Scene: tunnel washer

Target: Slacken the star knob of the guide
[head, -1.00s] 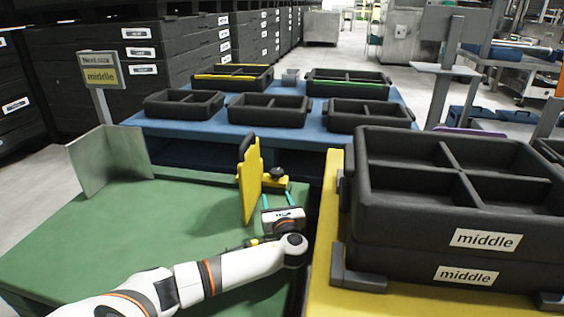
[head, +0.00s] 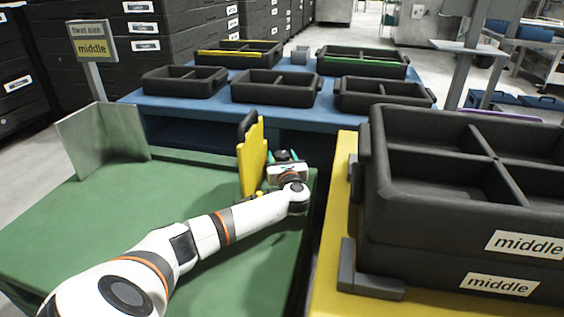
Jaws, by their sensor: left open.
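The guide is an upright yellow plate (head: 252,158) with a black top end, standing at the right part of the green table (head: 110,215). The dark star knob (head: 283,156) sits just right of the plate and is mostly hidden behind my gripper. My left gripper (head: 283,157) reaches in from the front, with its teal fingertips apart, one on each side of the knob. It looks open; I cannot tell whether either finger touches the knob. My right gripper is not in view.
A grey metal plate (head: 103,140) stands at the table's left. A sign reading "middle" (head: 91,47) is behind it. Stacked black bins (head: 440,235) fill the right on a yellow surface (head: 328,265). Several black trays stand on the blue table (head: 215,112) behind. The green table's middle is clear.

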